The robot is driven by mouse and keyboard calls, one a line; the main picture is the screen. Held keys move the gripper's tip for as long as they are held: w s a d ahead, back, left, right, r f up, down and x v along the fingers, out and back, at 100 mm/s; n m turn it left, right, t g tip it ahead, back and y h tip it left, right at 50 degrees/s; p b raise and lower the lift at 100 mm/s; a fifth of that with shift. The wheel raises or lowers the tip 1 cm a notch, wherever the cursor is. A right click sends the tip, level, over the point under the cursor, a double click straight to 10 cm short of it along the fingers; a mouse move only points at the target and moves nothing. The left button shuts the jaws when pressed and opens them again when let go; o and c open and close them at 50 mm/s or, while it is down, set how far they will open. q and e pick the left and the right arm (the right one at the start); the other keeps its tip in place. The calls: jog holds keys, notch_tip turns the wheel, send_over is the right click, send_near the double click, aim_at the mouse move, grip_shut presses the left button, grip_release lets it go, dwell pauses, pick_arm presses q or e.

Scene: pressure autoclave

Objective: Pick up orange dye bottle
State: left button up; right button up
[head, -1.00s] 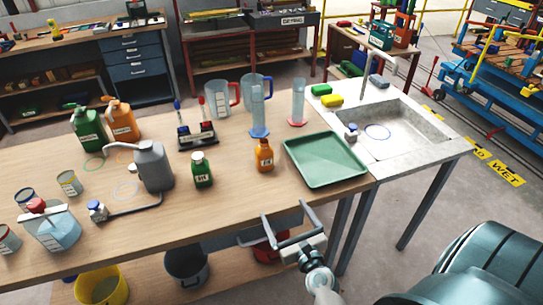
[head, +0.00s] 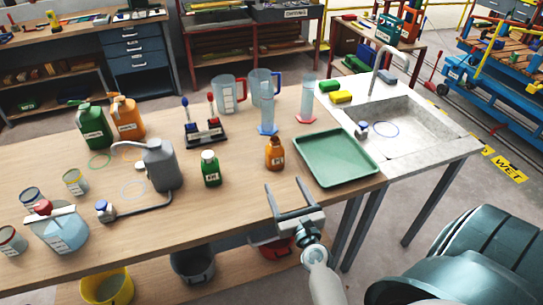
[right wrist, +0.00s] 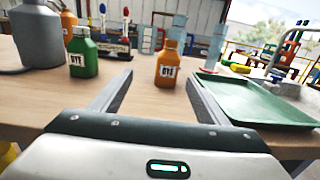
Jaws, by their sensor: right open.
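The orange dye bottle (head: 275,153) stands upright on the wooden table, left of the green tray. It also shows in the right wrist view (right wrist: 168,64), ahead of the jaws and between their lines, with its label facing me. My right gripper (head: 289,187) is open and empty at the table's front edge, nearer to me than the bottle and apart from it. Its two fingers (right wrist: 158,88) point toward the bottle in the right wrist view. My left gripper is in neither view.
A green dye bottle (head: 210,168) stands left of the orange one. The green tray (head: 336,157) lies close on the right. Behind are measuring cylinders (head: 267,115) and a pipette rack (head: 205,134). A grey wash bottle (head: 162,165) stands further left. The table between gripper and bottle is clear.

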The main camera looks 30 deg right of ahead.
aim_at(278, 160)
jog(key=shift+w+d+f, duration=0.25)
jog(key=shift+w+d, duration=0.45)
jog(key=shift+w, duration=0.25)
jog(key=x, duration=0.3)
jog(key=shift+w+d+f, duration=0.3)
jog(key=shift+d+f, duration=0.05)
jog(key=shift+d, duration=0.05)
jog(key=shift+r+x, duration=0.25)
jog(key=shift+x, duration=2)
jog(key=shift+w+d+f, duration=0.1)
jog(key=shift+w+f, duration=0.2)
jog(key=shift+w, duration=0.2)
jog(key=shift+r, duration=0.15)
jog(key=shift+w+d+b, duration=0.1)
jog(key=shift+d+b, duration=0.05)
jog(key=shift+b, duration=0.15)
jog(key=x, duration=0.1)
jog(key=b+x, duration=0.1)
jog(key=x, duration=0.1)
jog(key=shift+w+d+f, duration=0.25)
jog(key=shift+w+d, duration=0.05)
jog(key=shift+d, duration=0.1)
jog(key=shift+w+d, duration=0.15)
jog(key=shift+w, duration=0.35)
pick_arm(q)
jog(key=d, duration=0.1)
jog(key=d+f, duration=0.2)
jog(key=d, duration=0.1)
